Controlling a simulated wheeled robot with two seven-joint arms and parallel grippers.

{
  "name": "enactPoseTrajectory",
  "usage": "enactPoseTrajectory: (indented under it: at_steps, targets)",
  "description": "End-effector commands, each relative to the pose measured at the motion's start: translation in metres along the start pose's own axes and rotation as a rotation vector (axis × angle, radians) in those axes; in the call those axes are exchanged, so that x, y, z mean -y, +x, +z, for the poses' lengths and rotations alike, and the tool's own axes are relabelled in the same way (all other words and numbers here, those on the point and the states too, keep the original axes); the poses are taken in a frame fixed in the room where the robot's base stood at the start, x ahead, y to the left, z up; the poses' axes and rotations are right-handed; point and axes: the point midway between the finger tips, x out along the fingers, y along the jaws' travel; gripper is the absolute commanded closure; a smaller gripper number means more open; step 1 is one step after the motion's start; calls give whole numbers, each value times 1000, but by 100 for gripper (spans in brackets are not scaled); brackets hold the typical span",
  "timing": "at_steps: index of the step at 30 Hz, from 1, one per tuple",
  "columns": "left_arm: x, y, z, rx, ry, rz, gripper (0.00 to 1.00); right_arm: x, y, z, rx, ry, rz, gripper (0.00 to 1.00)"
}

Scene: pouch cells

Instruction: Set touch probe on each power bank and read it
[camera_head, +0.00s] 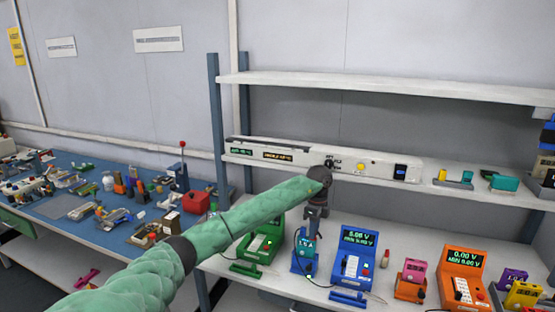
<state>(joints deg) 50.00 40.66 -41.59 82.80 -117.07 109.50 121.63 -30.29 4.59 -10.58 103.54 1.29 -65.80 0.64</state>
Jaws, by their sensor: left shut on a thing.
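My left gripper (313,222) is shut on what looks like a touch probe, mostly hidden by the fingers. It points down over a teal power bank (306,245) in a blue stand (301,265); contact between them is hard to see. The blue meter (353,268) beside it appears to read 5.06 V. A pink power bank (414,271) stands in an orange stand (409,291), next to an orange meter (462,291) showing 0.00 V. A green meter (262,241) is partly behind my arm. Yellow (523,295) and purple (512,276) power banks are at the right. My right gripper is not in view.
A white shelf (470,93) and a lower shelf with a long panel (378,167) run above the white bench (330,217). Blue (348,299) and green (248,270) rests lie at the front. A blue-topped table (75,208) with many small items stands at the left.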

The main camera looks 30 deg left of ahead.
Motion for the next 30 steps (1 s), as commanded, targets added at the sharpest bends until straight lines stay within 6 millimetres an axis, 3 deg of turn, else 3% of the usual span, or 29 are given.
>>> enactPoseTrajectory:
  at_steps: [17, 30]
  targets:
    - [0, -2, 0, 0, 0, 0, 100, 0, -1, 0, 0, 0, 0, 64]
    - [0, -28, 0, 0, 0, 0, 100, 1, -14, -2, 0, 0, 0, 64]
